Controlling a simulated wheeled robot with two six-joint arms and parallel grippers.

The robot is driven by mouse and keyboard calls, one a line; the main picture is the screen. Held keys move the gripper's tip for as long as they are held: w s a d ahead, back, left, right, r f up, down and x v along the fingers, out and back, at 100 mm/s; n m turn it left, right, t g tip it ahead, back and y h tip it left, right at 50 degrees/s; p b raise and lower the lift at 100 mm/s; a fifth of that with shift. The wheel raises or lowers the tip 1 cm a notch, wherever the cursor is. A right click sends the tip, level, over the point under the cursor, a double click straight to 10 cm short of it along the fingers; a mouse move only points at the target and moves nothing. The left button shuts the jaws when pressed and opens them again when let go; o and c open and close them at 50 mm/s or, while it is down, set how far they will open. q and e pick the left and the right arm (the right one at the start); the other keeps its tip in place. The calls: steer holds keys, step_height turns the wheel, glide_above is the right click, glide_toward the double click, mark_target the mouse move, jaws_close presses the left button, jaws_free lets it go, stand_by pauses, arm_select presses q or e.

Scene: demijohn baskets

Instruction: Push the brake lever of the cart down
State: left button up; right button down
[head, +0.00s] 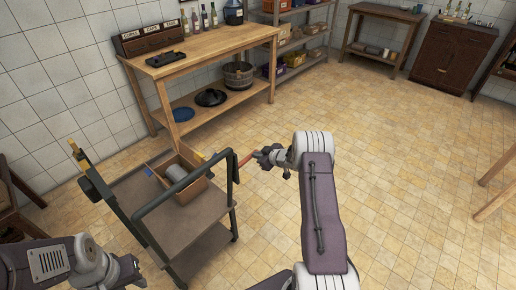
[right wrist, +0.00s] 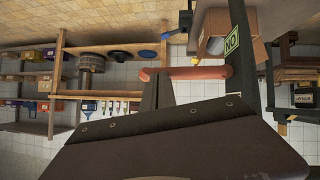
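The cart (head: 203,232) stands at the lower left of the head view, with dark tube frames and a flat deck. Its red brake lever (head: 246,159) sticks out from the right side and tilts up toward my right gripper (head: 260,156). In the right wrist view the red lever (right wrist: 188,73) lies just beyond my dark fingers (right wrist: 159,91), which sit close together. The fingertips are at or very near the lever's free end; I cannot tell whether they touch. My left gripper (head: 128,270) is low at the left, away from the lever, its fingers unclear.
A cardboard box (head: 187,189) with a grey cylinder stands on the cart. A wooden workbench (head: 205,50) is behind the cart, with shelves (head: 292,42) at its right. The tiled floor (head: 400,160) to the right is clear.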

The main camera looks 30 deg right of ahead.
arm_select(q)
steer(key=shift+a+f+b, duration=0.2)
steer(key=shift+f+b, duration=0.45)
steer(key=shift+f, duration=0.15)
arm_select(e)
step_height(320, 180, down, 3)
steer(key=shift+f, duration=0.1)
steer(key=shift+f, duration=0.1)
